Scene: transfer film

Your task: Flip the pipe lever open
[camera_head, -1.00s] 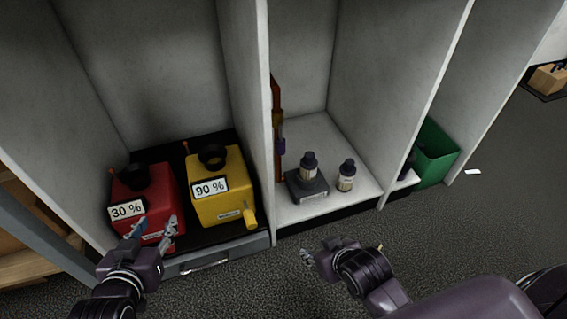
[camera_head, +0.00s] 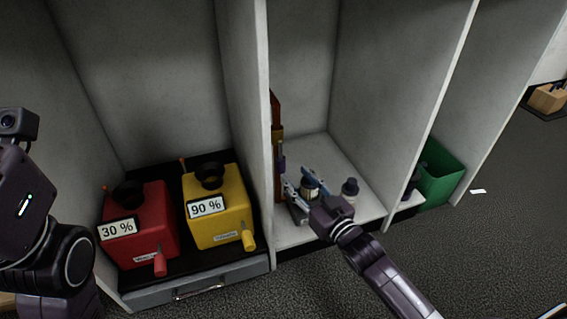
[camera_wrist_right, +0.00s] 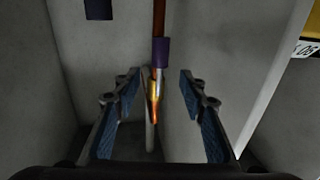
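A narrow orange-brown pipe (camera_head: 275,101) with yellow and purple parts stands against the divider wall. In the right wrist view, the pipe (camera_wrist_right: 159,17) has a purple collar (camera_wrist_right: 160,52) with a bright orange-yellow piece (camera_wrist_right: 154,97) below it. I cannot tell clearly which part is the lever. My right gripper (camera_head: 302,184) is in the middle compartment beside the pipe's lower part. In the right wrist view, my right gripper (camera_wrist_right: 160,78) is open and empty, with the pipe's line between its fingertips. My left arm is at the left edge, its fingers out of view.
A red 30 % box (camera_head: 145,226) and yellow 90 % box (camera_head: 222,224) stand left of the divider wall (camera_head: 248,110). A green bin (camera_head: 440,175) is farther right.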

